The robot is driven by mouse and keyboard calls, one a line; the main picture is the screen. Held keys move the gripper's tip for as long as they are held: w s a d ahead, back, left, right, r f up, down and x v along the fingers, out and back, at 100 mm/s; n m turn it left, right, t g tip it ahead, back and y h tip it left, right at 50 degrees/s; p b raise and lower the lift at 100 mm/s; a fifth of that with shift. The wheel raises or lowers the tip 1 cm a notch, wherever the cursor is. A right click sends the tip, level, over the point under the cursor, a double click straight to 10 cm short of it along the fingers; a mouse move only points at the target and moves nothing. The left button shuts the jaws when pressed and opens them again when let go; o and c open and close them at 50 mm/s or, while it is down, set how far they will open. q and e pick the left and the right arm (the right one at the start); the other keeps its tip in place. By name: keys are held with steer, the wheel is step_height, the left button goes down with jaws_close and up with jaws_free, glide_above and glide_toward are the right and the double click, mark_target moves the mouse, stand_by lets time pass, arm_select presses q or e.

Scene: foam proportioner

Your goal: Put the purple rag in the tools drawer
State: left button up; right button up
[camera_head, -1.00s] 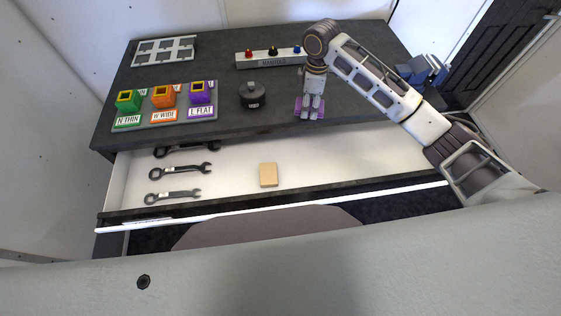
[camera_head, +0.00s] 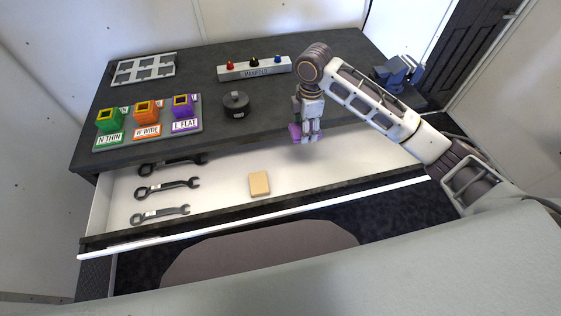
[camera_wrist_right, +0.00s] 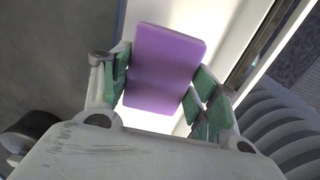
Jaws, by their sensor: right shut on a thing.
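The purple rag (camera_wrist_right: 165,68) is a flat purple block between the green-padded fingers of my right gripper (camera_wrist_right: 158,85) in the right wrist view. In the head view my right gripper (camera_head: 307,138) is shut on the rag (camera_head: 295,131), at the bench's front edge, over the back right part of the open drawer (camera_head: 330,165). The drawer holds several dark wrenches (camera_head: 167,187) on its left and a tan block (camera_head: 259,184) near its middle. The gripper hides part of the rag. My left gripper is out of view.
On the bench top (camera_head: 200,70) stand a tray of green, orange and purple blocks (camera_head: 147,123), a dark round lidded thing (camera_head: 236,104), a manifold with coloured knobs (camera_head: 254,68) and an empty grey rack (camera_head: 144,68). The drawer's right half looks clear.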

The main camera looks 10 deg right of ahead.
glide_above(301, 163)
step_height(301, 163, down, 13)
steer(key=shift+s+f, duration=0.1)
stand_by(0.4)
steer(key=shift+f, duration=2.25)
steer(key=shift+f, duration=0.15)
steer(key=o, duration=0.7)
step_height(301, 163, up, 12)
steer(key=shift+r, duration=0.2)
